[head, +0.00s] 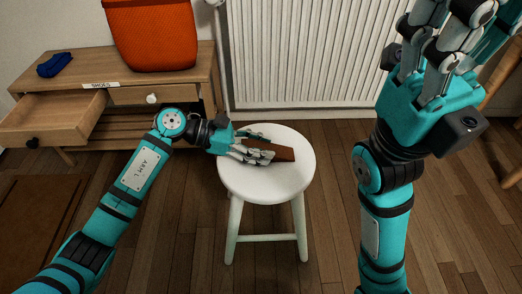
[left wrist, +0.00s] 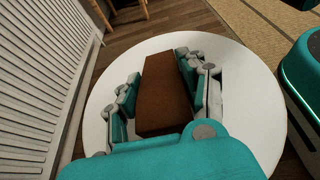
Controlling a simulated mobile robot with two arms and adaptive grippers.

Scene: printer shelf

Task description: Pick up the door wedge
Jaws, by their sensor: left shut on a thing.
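The door wedge is a brown block (head: 284,154) lying on the round white stool (head: 265,185). My left gripper (head: 269,147) reaches in from the left and is shut on the wedge, just above the stool's seat. In the left wrist view the wedge (left wrist: 163,95) lies lengthwise between the fingers (left wrist: 158,65), which flank it on both sides. I cannot tell whether the wedge is clear of the seat. My right gripper (head: 450,35) is raised at the top right, empty, its fingers spread and partly cut off by the frame.
A wooden shoe cabinet (head: 190,75) with an open left drawer (head: 55,108) stands at the left. It bears an orange basket (head: 150,35) and a blue cloth (head: 55,64). A white radiator (head: 310,50) is behind the stool. Floor around the stool is clear.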

